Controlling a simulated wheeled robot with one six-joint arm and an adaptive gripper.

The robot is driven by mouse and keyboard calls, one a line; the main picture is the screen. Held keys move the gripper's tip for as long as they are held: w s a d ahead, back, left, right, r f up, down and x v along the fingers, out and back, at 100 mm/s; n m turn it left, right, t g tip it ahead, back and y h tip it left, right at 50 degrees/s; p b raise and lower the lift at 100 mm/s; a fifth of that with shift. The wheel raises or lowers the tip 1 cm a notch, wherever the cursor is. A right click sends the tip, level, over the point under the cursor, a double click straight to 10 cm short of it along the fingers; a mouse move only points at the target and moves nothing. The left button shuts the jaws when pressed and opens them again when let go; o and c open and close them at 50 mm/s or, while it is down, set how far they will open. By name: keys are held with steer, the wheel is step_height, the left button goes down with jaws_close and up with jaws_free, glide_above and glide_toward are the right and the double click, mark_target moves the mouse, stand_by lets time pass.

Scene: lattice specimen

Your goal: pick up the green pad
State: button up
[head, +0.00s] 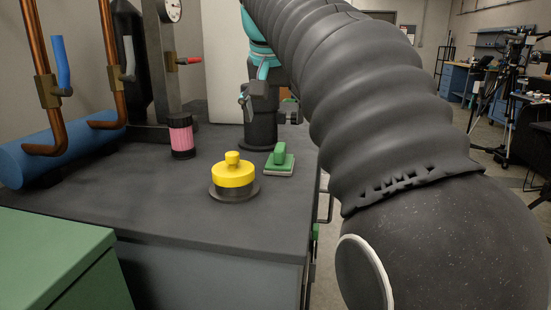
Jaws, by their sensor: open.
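The green pad (280,160) lies on the dark worktop (170,215), right of centre in the head view. It has an upright green grip on a flat green plate with a pale lower layer. My arm reaches across from the right, and its dark far end is beyond the pad.
A yellow-topped round piece (233,174) stands just left of the pad. A pink-and-black jar (181,136) stands farther left. A blue cylinder (40,160) and copper pipes (112,70) fill the left side. The worktop's right edge is close to the pad. The front worktop is clear.

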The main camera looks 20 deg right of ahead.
mark_target(280, 147)
steer(key=x, duration=0.5)
steer(key=shift+d+f+b, duration=0.2)
steer(key=shift+f+b, duration=0.15)
steer(key=shift+b, duration=0.05)
steer(key=shift+s+b+x, duration=0.1)
steer(key=shift+b+x, duration=0.1)
steer(key=shift+x, duration=1.1)
steer(key=shift+s+b+x, duration=0.15)
steer(key=shift+x, duration=1.15)
steer(key=shift+d, duration=0.1)
steer(key=c, duration=1.2)
